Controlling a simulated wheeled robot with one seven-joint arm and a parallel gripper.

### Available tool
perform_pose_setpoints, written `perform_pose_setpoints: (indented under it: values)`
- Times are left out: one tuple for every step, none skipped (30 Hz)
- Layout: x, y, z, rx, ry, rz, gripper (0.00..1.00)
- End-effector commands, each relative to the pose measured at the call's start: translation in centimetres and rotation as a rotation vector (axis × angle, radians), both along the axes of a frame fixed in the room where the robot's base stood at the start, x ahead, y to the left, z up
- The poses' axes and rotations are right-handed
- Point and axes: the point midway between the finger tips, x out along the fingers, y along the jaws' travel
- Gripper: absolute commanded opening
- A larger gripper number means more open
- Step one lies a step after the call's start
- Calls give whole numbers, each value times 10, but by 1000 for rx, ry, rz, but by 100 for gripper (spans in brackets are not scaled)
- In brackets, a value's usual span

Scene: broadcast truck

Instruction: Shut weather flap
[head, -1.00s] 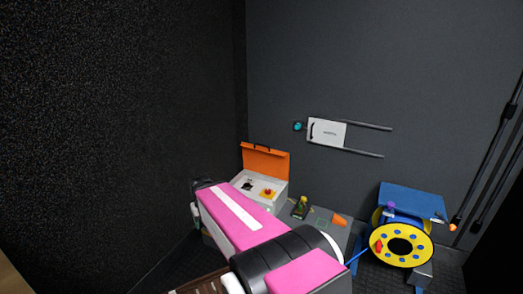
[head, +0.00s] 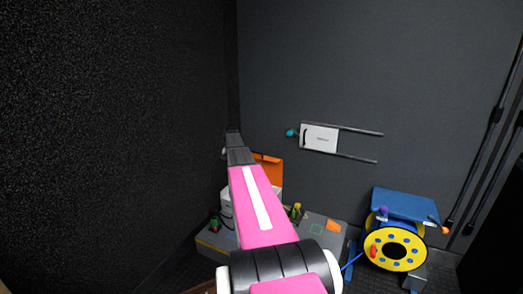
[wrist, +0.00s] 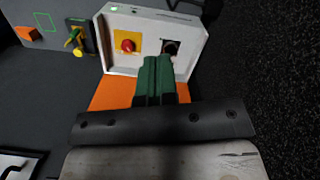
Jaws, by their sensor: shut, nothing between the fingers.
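The weather flap appears to be the orange lid (head: 269,168), standing open at the back of a white box (head: 226,203). My arm covers much of both in the head view. In the wrist view the orange flap (wrist: 110,93) shows below the box (wrist: 112,65), partly hidden by my gripper. The box face holds a red button on a yellow plate (wrist: 127,33) and a dark socket (wrist: 171,47). My gripper (wrist: 157,62) has green fingers, closed together and empty, in front of the flap and box. I cannot tell whether they touch. The fingers are hidden in the head view.
The box stands on a grey bench (head: 318,228) with a yellow-green lever (head: 296,211) and an orange block (head: 334,226). A white plate on rails (head: 320,138) is on the back wall. A blue and yellow cable reel (head: 396,248) stands right. A dark wall rises at left.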

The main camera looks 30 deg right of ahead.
Motion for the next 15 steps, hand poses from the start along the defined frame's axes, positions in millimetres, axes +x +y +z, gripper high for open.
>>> perform_pose_setpoints:
  values:
    - [37, -45, 9, 2, 2, -52, 0]
    - [48, -65, 15, 3, 5, -81, 0]
    - [63, -94, 23, 6, 9, -119, 0]
    - [73, -114, 30, 7, 12, -148, 0]
    - [82, -135, 36, 10, 15, -175, 0]
    - [92, -161, 45, 12, 18, -209, 0]
    - [98, -178, 50, 13, 21, -231, 0]
    - [103, -193, 56, 15, 23, -252, 0]
    - [108, -212, 63, 16, 25, -276, 0]
    - [112, -223, 67, 17, 27, -291, 0]
    - [114, -233, 70, 19, 29, -304, 0]
    - [116, -244, 74, 20, 32, -320, 0]
    - [117, -251, 77, 21, 32, -328, 0]
    - [118, -256, 79, 21, 34, -335, 0]
    - [119, -260, 81, 22, 35, -341, 0]
